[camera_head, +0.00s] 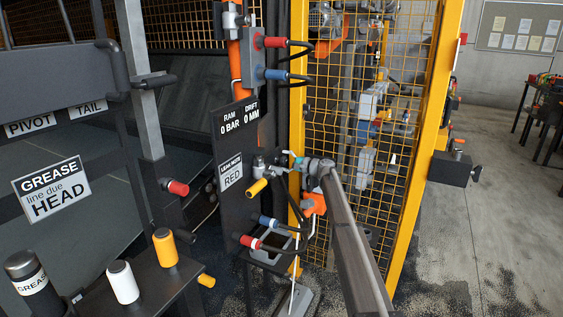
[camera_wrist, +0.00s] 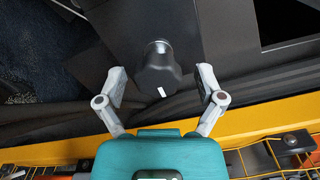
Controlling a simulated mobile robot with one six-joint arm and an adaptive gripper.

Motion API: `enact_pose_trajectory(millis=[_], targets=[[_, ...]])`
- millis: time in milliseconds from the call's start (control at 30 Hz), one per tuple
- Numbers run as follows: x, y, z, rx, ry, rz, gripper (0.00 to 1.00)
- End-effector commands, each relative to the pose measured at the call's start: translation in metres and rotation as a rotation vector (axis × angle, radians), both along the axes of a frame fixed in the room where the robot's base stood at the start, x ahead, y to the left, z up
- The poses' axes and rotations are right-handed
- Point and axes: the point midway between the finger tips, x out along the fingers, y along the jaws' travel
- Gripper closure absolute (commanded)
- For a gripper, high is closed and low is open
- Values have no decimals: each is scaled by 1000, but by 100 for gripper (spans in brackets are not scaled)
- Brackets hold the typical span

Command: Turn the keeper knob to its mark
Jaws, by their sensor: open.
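A black lobed knob (camera_wrist: 158,68) with a short white mark on its near edge stands on a metal shaft in the wrist view. I take it for the keeper knob. My gripper (camera_wrist: 160,80) is open, with one grey finger on each side of the knob. Gaps show between the fingers and the knob, so it is not clamped. In the head view my gripper (camera_head: 281,162) is at the right edge of the dark panel (camera_head: 232,205). I cannot make out the knob clearly there, nor a target mark in either view.
A yellow-handled lever (camera_head: 257,187) juts from the panel close to my gripper. Red and blue hose couplings (camera_head: 268,221) sit below. A yellow mesh guard (camera_head: 365,120) stands behind my arm. Grease canisters (camera_head: 122,282) stand on a stand at lower left. Open floor (camera_head: 480,240) lies at right.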

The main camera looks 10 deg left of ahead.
Motion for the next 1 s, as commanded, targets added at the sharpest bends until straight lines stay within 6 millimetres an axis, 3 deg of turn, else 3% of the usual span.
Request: enact_pose_trajectory(millis=[267, 467, 1000], targets=[[-2, 1, 0, 0, 0, 3, 12], [-6, -10, 0, 0, 0, 3, 12], [-31, -85, 0, -1, 0, 1, 12]])
